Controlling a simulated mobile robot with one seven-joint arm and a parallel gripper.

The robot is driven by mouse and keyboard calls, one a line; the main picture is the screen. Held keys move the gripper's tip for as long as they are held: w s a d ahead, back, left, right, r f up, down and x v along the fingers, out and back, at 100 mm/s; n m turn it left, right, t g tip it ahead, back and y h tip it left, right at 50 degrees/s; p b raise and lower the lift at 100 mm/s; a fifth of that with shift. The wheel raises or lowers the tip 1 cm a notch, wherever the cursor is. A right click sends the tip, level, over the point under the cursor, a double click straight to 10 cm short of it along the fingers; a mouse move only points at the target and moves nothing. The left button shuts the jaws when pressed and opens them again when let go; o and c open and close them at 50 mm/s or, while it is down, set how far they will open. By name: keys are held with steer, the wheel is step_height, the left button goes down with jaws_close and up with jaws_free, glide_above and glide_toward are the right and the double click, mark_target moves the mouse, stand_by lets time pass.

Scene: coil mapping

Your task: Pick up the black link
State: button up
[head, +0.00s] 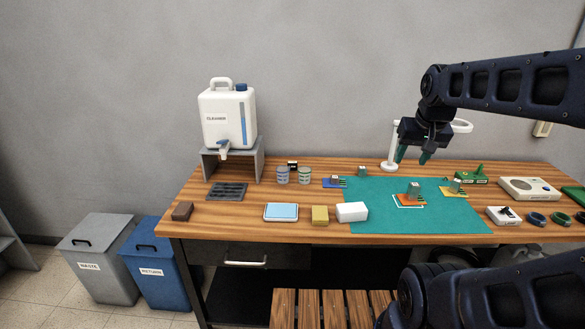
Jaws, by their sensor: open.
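My gripper (412,156) hangs above the back right of the table, its two dark green fingertips apart, empty and pointing down. It is in the air above the teal mat (380,215), in front of the white lamp. I cannot pick out the black link with certainty. A small white block with a black part on top (504,214) sits near the front right, right of the mat.
A white lamp (390,163) stands behind the mat. A cleaner jug (227,115) sits on a grey stand at left. Dark rings (536,218) lie at right.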

steer(key=w+a+r+m+g, duration=0.1)
steer(key=w+a+r+m, duration=0.1)
steer(key=w, duration=0.7)
steer(key=w+a+r+m, duration=0.2)
steer(key=w+r+m, duration=0.1)
steer(key=w, duration=0.7)
steer(key=m+g, duration=0.3)
steer(key=m, duration=0.9)
glide_above(292, 164)
step_height(292, 164, down, 28)
steer(key=f, duration=0.1)
steer(key=shift+w+d+f, duration=0.1)
steer(key=shift+w+f, duration=0.15)
steer(key=shift+w, duration=0.25)
steer(key=shift+w+f, duration=0.1)
steer(key=shift+f, duration=5.1)
jaws_close()
steer(key=shift+r, duration=0.1)
